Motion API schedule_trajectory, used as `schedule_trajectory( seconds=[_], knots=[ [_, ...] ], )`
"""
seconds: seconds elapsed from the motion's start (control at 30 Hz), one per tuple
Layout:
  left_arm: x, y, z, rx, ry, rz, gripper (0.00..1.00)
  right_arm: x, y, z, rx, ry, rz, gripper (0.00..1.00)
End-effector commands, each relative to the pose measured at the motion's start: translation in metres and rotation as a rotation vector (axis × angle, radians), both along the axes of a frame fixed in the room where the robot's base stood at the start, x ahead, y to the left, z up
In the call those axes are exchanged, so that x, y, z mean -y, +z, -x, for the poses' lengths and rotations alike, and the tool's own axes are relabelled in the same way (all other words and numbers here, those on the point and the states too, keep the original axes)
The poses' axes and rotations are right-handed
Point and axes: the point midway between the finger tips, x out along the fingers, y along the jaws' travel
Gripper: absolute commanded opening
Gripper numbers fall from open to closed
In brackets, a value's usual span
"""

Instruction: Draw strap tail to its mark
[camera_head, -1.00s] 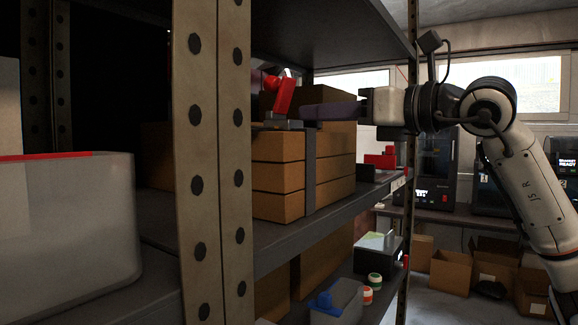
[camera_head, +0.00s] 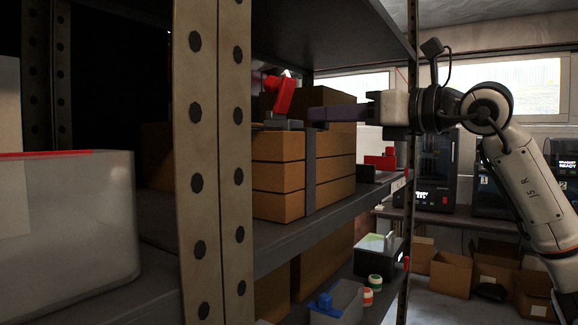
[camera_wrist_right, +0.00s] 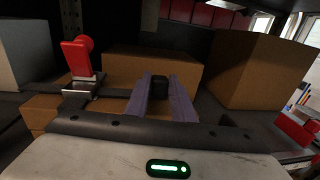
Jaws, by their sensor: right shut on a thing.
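A dark strap (camera_head: 310,172) runs down the side of a stack of cardboard boxes (camera_head: 279,178) on the shelf. On top of the stack sits a metal buckle (camera_head: 283,125) with a raised red lever (camera_head: 284,95); in the wrist view the buckle (camera_wrist_right: 82,88) and lever (camera_wrist_right: 78,57) are at left. My right gripper (camera_head: 318,115) is just right of the buckle, over the boxes. Its purple fingers (camera_wrist_right: 165,92) are shut on the dark strap tail (camera_wrist_right: 160,84). I cannot make out the mark. My left gripper is not in view.
A perforated post (camera_head: 215,160) stands in front of the boxes at left and hides part of them. A grey bin (camera_head: 70,225) is at left. A larger cardboard box (camera_wrist_right: 262,72) is at right in the wrist view. An upper shelf (camera_head: 340,30) hangs above.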

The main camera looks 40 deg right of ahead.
Motion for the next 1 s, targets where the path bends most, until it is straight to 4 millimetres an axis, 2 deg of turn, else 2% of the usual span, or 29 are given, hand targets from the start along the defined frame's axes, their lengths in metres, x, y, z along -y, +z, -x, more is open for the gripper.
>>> schedule_trajectory(
  seconds=[1.0],
  knots=[
    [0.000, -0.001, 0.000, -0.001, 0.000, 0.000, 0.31, 0.029, 0.002, -0.007, 0.006, -0.006, 0.000, 0.00]
  ],
)
